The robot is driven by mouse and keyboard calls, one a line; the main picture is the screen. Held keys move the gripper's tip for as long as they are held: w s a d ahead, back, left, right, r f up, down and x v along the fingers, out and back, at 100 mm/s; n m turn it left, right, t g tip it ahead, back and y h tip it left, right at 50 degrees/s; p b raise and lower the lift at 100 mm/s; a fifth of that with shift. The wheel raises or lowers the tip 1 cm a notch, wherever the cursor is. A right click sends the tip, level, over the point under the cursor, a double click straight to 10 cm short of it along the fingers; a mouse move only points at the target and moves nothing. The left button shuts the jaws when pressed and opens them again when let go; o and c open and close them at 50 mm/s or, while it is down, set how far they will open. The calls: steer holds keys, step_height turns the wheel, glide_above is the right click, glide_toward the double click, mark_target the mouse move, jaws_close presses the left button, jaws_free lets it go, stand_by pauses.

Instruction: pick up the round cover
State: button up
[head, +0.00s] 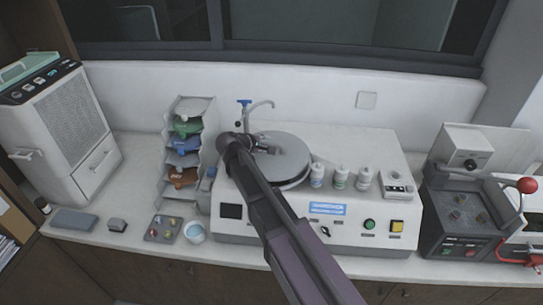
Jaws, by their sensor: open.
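The round cover appears to be the flat grey disc (291,152) on top of the white bench machine (360,150), under a curved tap. My arm reaches in from the lower right and crosses the machine's front. My gripper (265,149) is open at the left part of the disc, over or beside its surface. The arm hides the disc's lower left edge. I cannot tell whether the fingers touch the disc.
A tap (262,104) with a blue handle stands just behind the disc. Several white bottles (341,177) stand close to its right. A rack of coloured discs (186,150) is on the left. A press with a red-knobbed lever (526,185) is at the far right.

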mark_target(273, 145)
steer(key=shift+f+b+x, duration=0.2)
steer(key=shift+b+x, duration=1.15)
steer(key=shift+x, duration=0.8)
steer(key=shift+w+d+f, duration=0.2)
steer(key=shift+c, duration=0.2)
jaws_close()
